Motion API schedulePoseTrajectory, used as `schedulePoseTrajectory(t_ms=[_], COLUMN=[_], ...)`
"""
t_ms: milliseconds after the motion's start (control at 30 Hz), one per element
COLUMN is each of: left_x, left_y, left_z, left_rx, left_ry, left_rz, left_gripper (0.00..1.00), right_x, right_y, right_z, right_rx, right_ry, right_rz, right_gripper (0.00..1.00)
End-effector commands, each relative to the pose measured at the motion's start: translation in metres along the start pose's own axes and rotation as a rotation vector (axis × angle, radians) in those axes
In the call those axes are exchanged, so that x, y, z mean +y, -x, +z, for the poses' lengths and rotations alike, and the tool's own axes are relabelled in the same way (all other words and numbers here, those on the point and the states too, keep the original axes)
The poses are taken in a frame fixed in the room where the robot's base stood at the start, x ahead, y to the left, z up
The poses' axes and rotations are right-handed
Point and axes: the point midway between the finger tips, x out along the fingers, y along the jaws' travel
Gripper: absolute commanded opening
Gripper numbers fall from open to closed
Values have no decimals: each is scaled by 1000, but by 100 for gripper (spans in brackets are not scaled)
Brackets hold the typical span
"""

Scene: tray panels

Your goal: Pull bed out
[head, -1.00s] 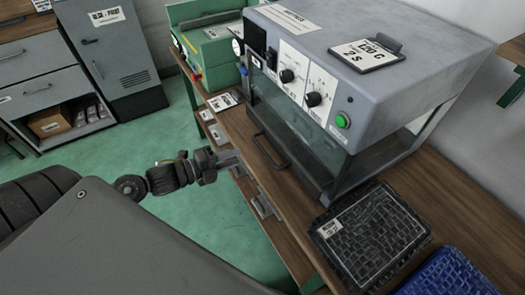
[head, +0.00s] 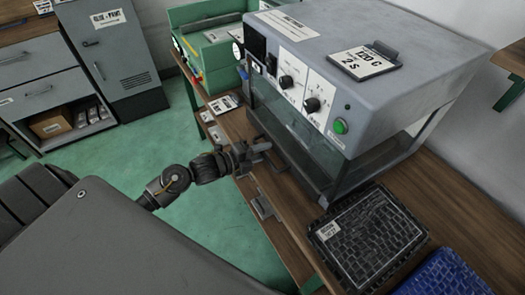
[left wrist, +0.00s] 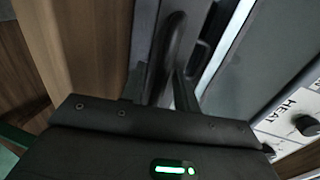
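The grey machine (head: 385,40) stands on the wooden bench, with knobs, a green button and clear panels below its hood. Its bed, low in the machine, is largely hidden behind the dark front panel. The dark bar handle (head: 280,166) is on the front, partly covered by my left gripper (head: 262,150). In the left wrist view, the handle (left wrist: 172,45) rises as a curved bar between the fingers of my left gripper (left wrist: 160,90). The fingers look apart, and I cannot see firm contact. My right gripper is in neither view.
A black crate (head: 368,238) and a blue crate (head: 447,277) sit on the bench at the right. A green machine (head: 205,40) stands behind at the left. The bench (head: 440,200) has labels and fittings along its front edge. Green floor lies open before it.

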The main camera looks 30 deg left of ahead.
Motion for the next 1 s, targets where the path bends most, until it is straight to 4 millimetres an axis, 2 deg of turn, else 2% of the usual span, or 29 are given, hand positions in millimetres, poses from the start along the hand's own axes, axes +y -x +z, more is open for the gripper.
schedulePoseTrajectory(t_ms=[200, 467, 833, 1000], left_x=[0, 0, 1, 4], left_y=[0, 0, 1, 8], left_z=[0, 0, 0, 4], left_rx=[0, 0, 1, 5], left_ry=[0, 0, 0, 0], left_rz=[1, 1, 2, 5], left_gripper=[31, 0, 0, 0], right_x=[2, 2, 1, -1], right_y=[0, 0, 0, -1], right_z=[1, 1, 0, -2], right_rx=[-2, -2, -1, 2], right_ry=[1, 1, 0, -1], right_rz=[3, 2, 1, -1], right_gripper=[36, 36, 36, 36])
